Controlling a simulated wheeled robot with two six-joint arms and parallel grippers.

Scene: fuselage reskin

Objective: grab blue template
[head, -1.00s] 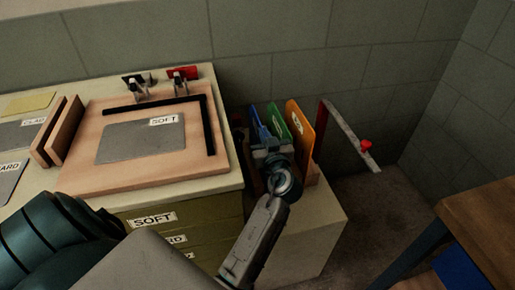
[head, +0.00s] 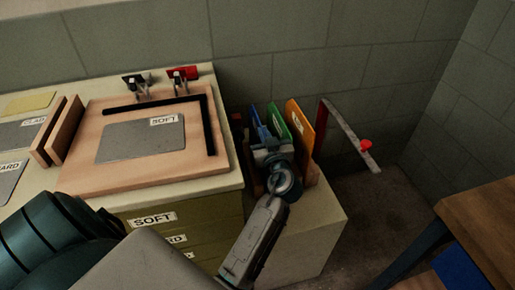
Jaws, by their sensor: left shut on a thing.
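The blue template (head: 255,117) stands upright in a wooden rack (head: 311,172) on a low pale cabinet, left of a green template (head: 277,120) and an orange template (head: 301,125). Only its upper edge shows; my gripper covers the rest. My left gripper (head: 264,139) reaches into the rack from the front and is shut on the blue template. My right gripper does not show.
A wooden board (head: 80,180) with a black L-shaped fence and a grey SOFT sheet (head: 140,140) lies on the bench to the left. A bracket with a red knob (head: 366,145) is right of the rack. A wooden table (head: 490,215) stands at the right.

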